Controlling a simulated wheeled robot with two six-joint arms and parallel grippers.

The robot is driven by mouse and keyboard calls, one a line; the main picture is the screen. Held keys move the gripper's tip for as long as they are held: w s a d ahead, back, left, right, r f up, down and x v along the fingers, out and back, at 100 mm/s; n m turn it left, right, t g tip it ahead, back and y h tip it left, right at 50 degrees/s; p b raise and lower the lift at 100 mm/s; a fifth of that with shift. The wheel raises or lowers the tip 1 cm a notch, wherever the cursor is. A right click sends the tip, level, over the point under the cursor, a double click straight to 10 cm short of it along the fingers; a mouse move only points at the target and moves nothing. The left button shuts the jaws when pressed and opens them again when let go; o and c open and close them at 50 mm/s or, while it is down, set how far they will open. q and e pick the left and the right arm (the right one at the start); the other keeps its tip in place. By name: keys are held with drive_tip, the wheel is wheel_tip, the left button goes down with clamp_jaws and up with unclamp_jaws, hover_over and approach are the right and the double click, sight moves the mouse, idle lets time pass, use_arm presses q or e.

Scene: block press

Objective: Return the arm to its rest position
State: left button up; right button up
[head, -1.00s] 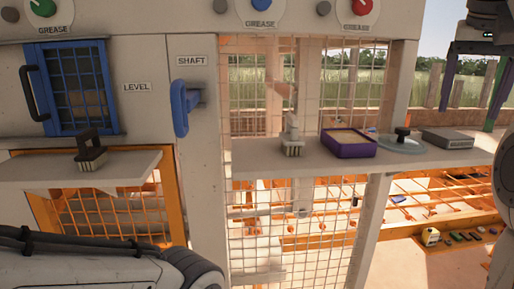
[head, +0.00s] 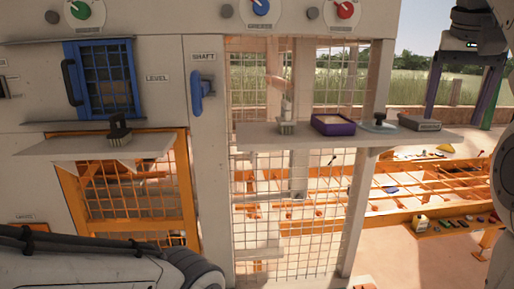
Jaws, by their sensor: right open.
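My right gripper (head: 462,108) hangs at the upper right of the head view, pointing down. Its fingers stand wide apart, one purplish and one green at the edge, with nothing between them. It appears above and beyond the right end of the shelf (head: 250,136), apart from everything. My right arm shows along the right edge. A pale arm link of mine lies across the lower left. My left gripper is outside the picture.
On the shelf stand a brush (head: 288,118), a purple tray (head: 333,125), a lidded disc (head: 378,124) and a grey box (head: 419,123). Another brush (head: 118,127) stands on the left ledge (head: 60,145). A blue handle (head: 197,92) juts from the panel.

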drive_tip(key=a+f+n+g+y+b, duration=0.1)
drive_tip(key=a+f+n+y+b, duration=0.45)
drive_tip(key=a+f, duration=1.75)
drive_tip(key=s+a+f+n+g+h+b, duration=0.1)
drive_tip(key=s+a+f+n+b, duration=0.2)
drive_tip(key=s+f, duration=0.6)
drive_tip(key=s+a+f+n+g+h+b, duration=0.1)
drive_tip(key=s+a+f+n+b, duration=0.2)
drive_tip(key=f, duration=1.5)
drive_tip(key=s+n+b, duration=0.1)
drive_tip(key=s+n, duration=0.2)
drive_tip(key=s, duration=0.4)
drive_tip(key=shift+s+f+b, duration=0.25)
drive_tip(key=shift+f+b, duration=0.1)
drive_tip(key=shift+b, duration=0.05)
